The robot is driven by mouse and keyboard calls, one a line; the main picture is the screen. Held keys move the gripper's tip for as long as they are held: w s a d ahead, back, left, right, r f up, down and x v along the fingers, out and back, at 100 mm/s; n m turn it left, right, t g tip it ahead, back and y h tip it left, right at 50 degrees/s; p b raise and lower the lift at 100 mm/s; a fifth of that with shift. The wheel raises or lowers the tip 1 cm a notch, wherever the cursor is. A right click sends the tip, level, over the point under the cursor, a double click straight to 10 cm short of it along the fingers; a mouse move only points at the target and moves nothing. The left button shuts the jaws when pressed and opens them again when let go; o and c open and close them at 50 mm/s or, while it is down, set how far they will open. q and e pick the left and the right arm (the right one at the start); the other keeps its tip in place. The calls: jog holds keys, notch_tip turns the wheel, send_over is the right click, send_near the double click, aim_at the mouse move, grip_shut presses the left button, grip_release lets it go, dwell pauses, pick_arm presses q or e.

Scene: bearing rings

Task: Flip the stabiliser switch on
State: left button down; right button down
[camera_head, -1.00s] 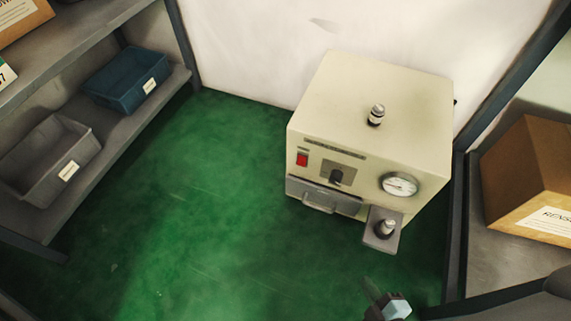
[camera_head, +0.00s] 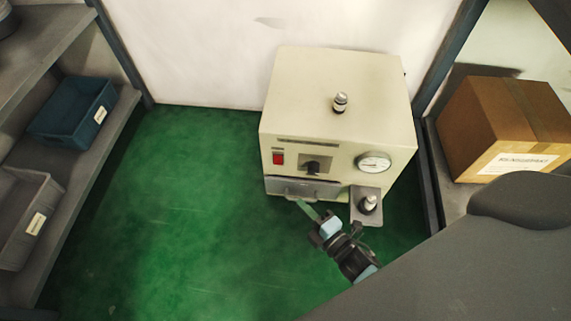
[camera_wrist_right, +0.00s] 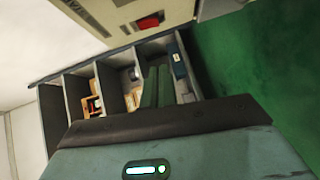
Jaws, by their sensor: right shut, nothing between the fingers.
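The stabiliser is a cream box (camera_head: 340,100) standing on the green floor against the white wall. Its red switch (camera_head: 278,158) is at the upper left of its front face. The switch also shows near the top of the right wrist view (camera_wrist_right: 148,22). I cannot tell which way it is set. My right gripper (camera_head: 305,207) is shut and empty, in front of and below the box's front face, apart from the switch. Its green fingers show together in the right wrist view (camera_wrist_right: 157,86). My left gripper is not in view.
Shelves with a blue bin (camera_head: 75,110) stand left. A cardboard box (camera_head: 500,125) is at right. Floor left of the stabiliser is clear.

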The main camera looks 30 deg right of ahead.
jog(key=b, duration=0.4)
send_near(274, 163)
jog(key=w+a, duration=0.3)
jog(key=shift+w+d+f+b, duration=0.2)
jog(key=shift+w+d, duration=0.3)
jog(key=shift+w, duration=0.15)
jog(key=shift+w+d+f+b, duration=0.15)
jog(key=shift+w+d+f, duration=0.05)
jog(key=shift+w+d, duration=0.4)
jog(key=shift+a, duration=0.1)
